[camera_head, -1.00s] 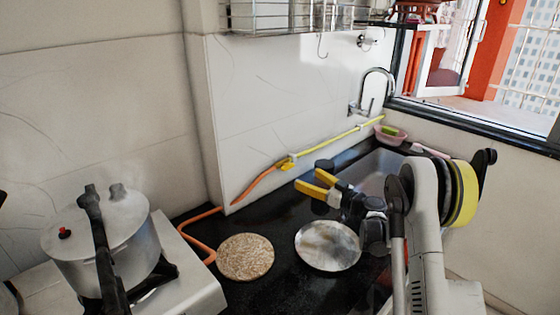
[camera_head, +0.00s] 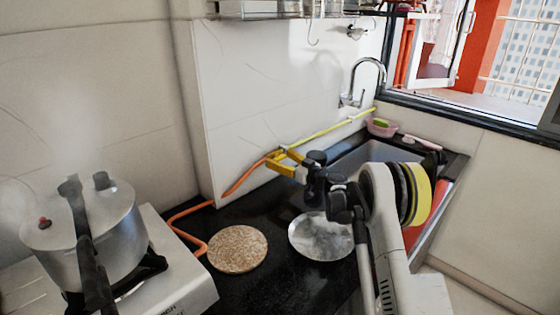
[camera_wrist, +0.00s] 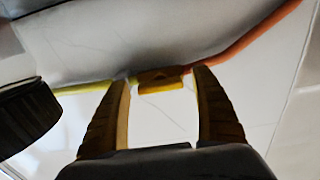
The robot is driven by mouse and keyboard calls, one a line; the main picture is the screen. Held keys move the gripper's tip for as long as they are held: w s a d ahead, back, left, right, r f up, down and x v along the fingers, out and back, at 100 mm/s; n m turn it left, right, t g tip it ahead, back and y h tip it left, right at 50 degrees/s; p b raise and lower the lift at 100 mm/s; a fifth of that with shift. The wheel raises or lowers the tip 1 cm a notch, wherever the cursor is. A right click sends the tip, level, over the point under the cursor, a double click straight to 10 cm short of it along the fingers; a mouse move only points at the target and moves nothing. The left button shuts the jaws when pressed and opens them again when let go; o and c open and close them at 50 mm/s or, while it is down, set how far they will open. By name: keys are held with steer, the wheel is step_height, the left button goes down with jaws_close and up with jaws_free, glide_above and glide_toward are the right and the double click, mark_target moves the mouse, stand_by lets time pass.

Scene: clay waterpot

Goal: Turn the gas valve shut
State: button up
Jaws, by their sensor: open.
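The gas valve (camera_wrist: 161,79) is a small yellow-orange piece on the wall where the orange hose (camera_wrist: 245,42) meets the yellow pipe (camera_wrist: 85,87). In the head view, the pipe (camera_head: 330,129) runs up towards the tap and the hose (camera_head: 245,181) runs down left. My gripper (camera_head: 273,158) is open, its yellow fingers at the valve and partly hiding it. In the wrist view, the valve shows between the tips of my gripper (camera_wrist: 162,76), apart from both fingers. How far beyond the tips it lies is hard to tell.
A pressure cooker (camera_head: 90,235) stands on the white stove (camera_head: 180,265) at left. A round cork mat (camera_head: 238,249) and a metal plate (camera_head: 321,237) lie on the black counter (camera_head: 270,215). The sink (camera_head: 378,152), tap (camera_head: 362,78) and pink bowl (camera_head: 382,130) are behind right.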

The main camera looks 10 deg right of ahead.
steer(key=c, duration=1.2)
steer(key=shift+m, duration=0.3)
steer(key=m, duration=0.9)
steer(key=shift+p, duration=0.3)
steer(key=m, duration=0.4)
steer(key=shift+m, duration=2.1)
